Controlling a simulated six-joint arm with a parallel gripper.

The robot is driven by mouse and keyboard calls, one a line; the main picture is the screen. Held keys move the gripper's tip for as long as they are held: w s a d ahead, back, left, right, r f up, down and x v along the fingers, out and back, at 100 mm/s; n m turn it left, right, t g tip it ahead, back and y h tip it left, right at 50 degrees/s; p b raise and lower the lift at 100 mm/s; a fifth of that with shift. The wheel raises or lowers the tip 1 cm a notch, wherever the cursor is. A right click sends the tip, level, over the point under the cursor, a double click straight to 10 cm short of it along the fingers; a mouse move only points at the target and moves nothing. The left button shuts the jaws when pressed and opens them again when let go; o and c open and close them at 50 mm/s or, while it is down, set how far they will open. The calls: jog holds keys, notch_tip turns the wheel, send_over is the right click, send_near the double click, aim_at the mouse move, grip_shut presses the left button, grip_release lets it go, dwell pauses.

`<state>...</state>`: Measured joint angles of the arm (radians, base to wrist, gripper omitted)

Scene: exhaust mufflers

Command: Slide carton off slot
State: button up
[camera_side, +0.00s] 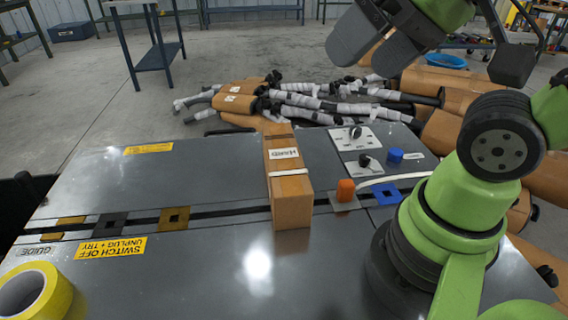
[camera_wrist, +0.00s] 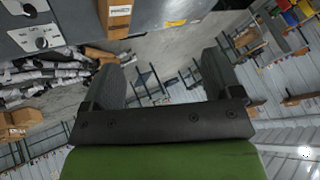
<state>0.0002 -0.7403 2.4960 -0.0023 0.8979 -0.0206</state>
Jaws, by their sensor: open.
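The carton (camera_side: 289,185) is a tall brown cardboard box with a white label and a white band. Part of the carton also shows at the top of the wrist view (camera_wrist: 115,14). My gripper (camera_side: 372,50) is in the upper right of the side view, raised and well apart from the carton. Its two dark fingers stand apart with nothing between them, as the wrist view shows (camera_wrist: 158,85).
The grey table (camera_side: 190,265) has clear areas left and front of the carton. An orange block (camera_side: 346,190), a blue knob (camera_side: 395,155) and control plates (camera_side: 361,138) are to its right. Yellow tape (camera_side: 32,292) lies front left. Wrapped mufflers (camera_side: 310,104) are piled behind the table.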

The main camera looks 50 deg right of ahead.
jog(key=shift+o, duration=1)
jog(key=shift+w+d+n, duration=0.1)
jog(key=shift+w+n, duration=0.2)
jog(key=shift+n, duration=0.1)
jog(key=n+g+h, duration=0.3)
jog(key=n+g, duration=0.3)
jog(key=n, duration=2.3)
send_over(284, 153)
jog(key=f, duration=1.1)
jog(key=a+f, duration=0.1)
jog(key=f, duration=0.4)
jog(key=shift+s+f, duration=0.2)
jog(key=shift+s, duration=0.2)
jog(key=shift+w+d+f+n, duration=0.1)
jog(key=shift+f+n, duration=0.25)
jog(key=shift+n, duration=0.15)
jog(key=f, duration=0.6)
jog(key=d+f, duration=0.1)
jog(key=f, duration=0.2)
jog(key=shift+w+f, duration=0.4)
